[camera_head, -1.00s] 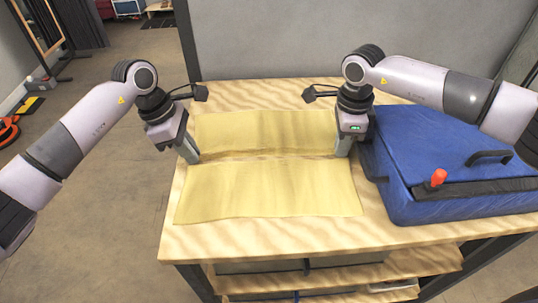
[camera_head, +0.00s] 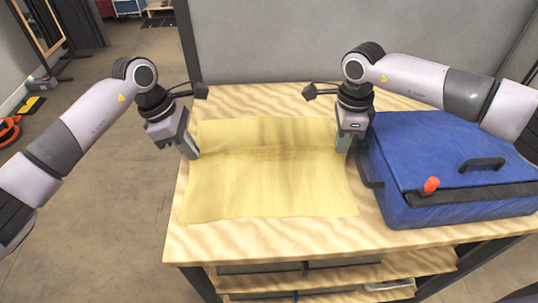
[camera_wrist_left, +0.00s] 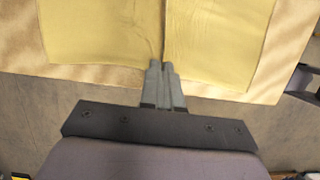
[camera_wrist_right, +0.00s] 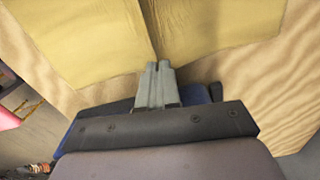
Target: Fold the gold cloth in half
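The gold cloth (camera_head: 270,185) lies spread on the wooden table, with a wrinkled crease running across it from side to side. My left gripper (camera_head: 195,156) points down at the cloth's left edge, at the end of the crease. In the left wrist view its fingers (camera_wrist_left: 158,64) are together, with the cloth creased into the tips. My right gripper (camera_head: 342,150) is at the right edge, at the crease's other end. In the right wrist view its fingers (camera_wrist_right: 158,66) are also together, with the crease running into them. The fingertips partly hide the pinched cloth.
A blue case (camera_head: 440,160) with a black handle and an orange-red knob (camera_head: 431,185) stands on the table, close to my right gripper. The wooden table (camera_head: 290,240) is bare along its front strip. A grey panel (camera_head: 340,40) stands behind it.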

